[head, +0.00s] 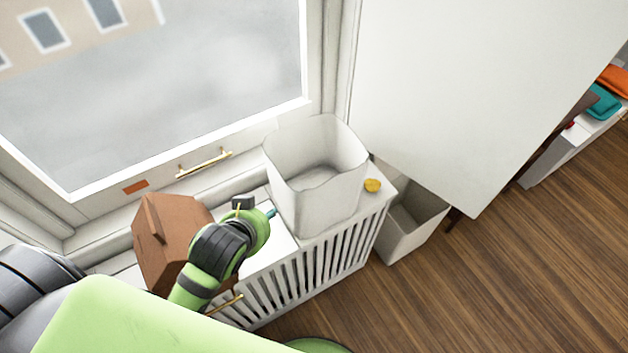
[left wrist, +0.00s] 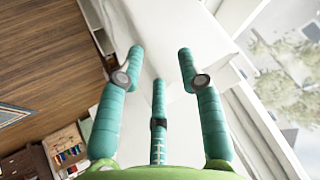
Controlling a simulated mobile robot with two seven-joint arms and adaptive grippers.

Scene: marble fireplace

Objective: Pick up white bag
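The white bag (head: 316,205) stands upright and open-topped on a white slatted cabinet (head: 330,250) below the window, and looks empty. My left gripper (head: 270,213) is just left of the bag at about its lower half. A teal fingertip points at its side, and I cannot tell whether it touches. In the left wrist view the left gripper (left wrist: 160,62) has its three teal fingers spread, with nothing held between them. A white surface, probably the bag (left wrist: 165,30), fills the space beyond the fingers. My right gripper is in neither view.
A brown box-like object (head: 165,238) stands on the cabinet left of my gripper. A small yellow object (head: 372,185) lies right of the bag. A white bin (head: 412,225) stands on the floor at right. A large white panel (head: 470,90) rises behind it. Wooden floor is clear at lower right.

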